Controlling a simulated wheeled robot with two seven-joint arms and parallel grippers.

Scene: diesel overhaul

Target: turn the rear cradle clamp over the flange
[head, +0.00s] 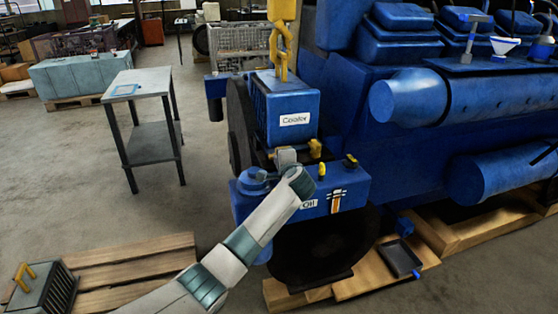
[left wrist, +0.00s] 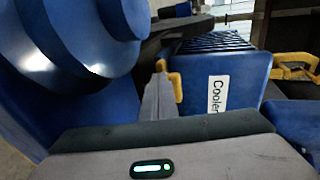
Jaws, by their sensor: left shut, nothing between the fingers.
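The blue cooler (head: 292,103), with a "Cooler" label, sits on a blue cradle at the end of the engine. A yellow clamp (head: 315,148) stands at its lower right edge. My left gripper (head: 286,156) is in front of the cooler's base, beside that clamp. In the left wrist view, my left fingers (left wrist: 160,92) are shut and empty, close beside a yellow clamp piece (left wrist: 176,86); I cannot tell whether they touch. Another yellow part (left wrist: 292,66) shows at the right there. The flange is mostly hidden, and I cannot tell which clamp is the rear one. My right gripper is out of view.
A yellow hook (head: 281,45) hangs just above the cooler. The large blue engine (head: 345,95) fills the right. An oil unit (head: 345,190) with small yellow knobs lies below the cooler. A grey side table (head: 140,85) and a wooden pallet (head: 140,255) stand left, with open floor between.

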